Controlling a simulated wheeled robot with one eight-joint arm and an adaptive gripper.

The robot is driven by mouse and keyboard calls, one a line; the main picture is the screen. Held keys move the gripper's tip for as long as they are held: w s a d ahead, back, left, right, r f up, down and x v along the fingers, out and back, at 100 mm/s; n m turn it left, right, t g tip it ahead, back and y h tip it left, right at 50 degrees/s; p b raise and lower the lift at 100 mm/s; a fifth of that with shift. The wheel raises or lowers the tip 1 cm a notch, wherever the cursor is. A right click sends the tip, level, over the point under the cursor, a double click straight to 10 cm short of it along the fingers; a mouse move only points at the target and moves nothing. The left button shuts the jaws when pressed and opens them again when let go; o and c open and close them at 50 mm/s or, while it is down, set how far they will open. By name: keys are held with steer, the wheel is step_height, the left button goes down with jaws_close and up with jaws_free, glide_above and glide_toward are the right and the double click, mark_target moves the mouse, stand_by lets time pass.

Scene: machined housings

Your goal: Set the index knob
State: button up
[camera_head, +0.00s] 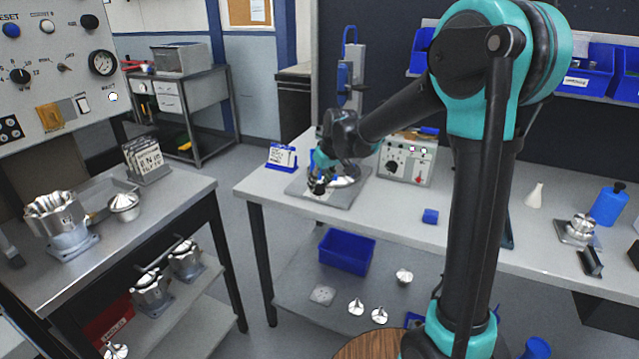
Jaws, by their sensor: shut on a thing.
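My gripper (320,187) is at the end of my arm, low over a grey base plate (300,186) on the far bench. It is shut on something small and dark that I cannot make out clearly. A silvery part (343,182) lies beside it on the plate, partly hidden by my wrist. I cannot tell for sure which knob is the index knob. A black pointer knob (20,75) with numbers around it is on the left wall panel. Another dark round knob (392,167) is on a grey control box to the right of my gripper.
A blue-handled press column (350,75) rises behind my gripper. A blue card holder (282,158) stands left of the plate. The left bench (170,205) holds machined housings. A blue bin (346,251) is on the lower shelf.

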steer(key=shift+n, duration=0.6)
steer(key=shift+n+g+y, duration=0.3)
steer(key=o, duration=1.2)
steer(key=shift+c, duration=0.2)
